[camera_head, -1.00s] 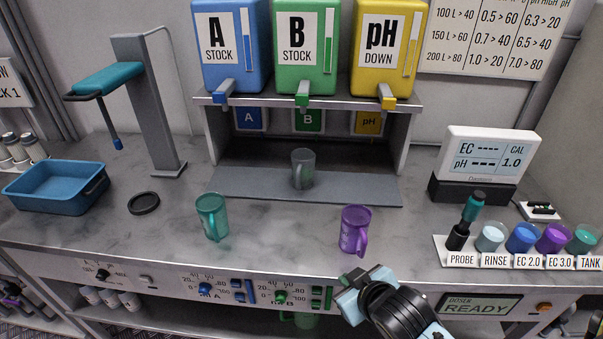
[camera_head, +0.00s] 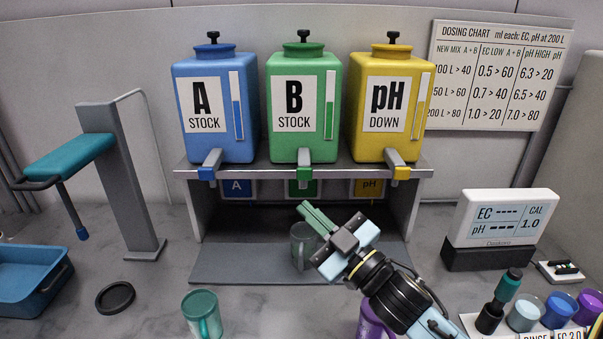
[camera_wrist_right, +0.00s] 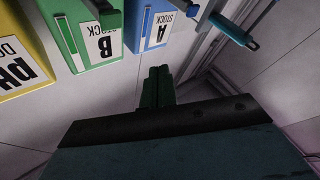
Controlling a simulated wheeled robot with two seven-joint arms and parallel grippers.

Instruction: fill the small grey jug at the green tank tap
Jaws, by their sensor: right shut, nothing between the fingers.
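The small grey jug (camera_head: 301,246) stands on the grey mat under the green tank, partly hidden behind my right gripper. The green tank (camera_head: 326,85), marked B STOCK, sits on the shelf; its tap (camera_head: 304,170) with a green end hangs over the shelf edge. My right gripper (camera_head: 308,212) is shut and empty, its green fingers together pointing up and left, just below and in front of that tap. Whether it touches the tap cannot be told. The shut fingers (camera_wrist_right: 157,88) also show in the right wrist view, with the green tank (camera_wrist_right: 98,45) upper left. My left gripper is not in view.
Blue tank A (camera_head: 212,110) and yellow pH tank (camera_head: 386,110) flank the green one. A teal jug (camera_head: 202,313) and a purple jug (camera_head: 372,322) stand in front. A black ring (camera_head: 115,298), blue tray (camera_head: 28,280), meter (camera_head: 505,220) and several probe cups lie around.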

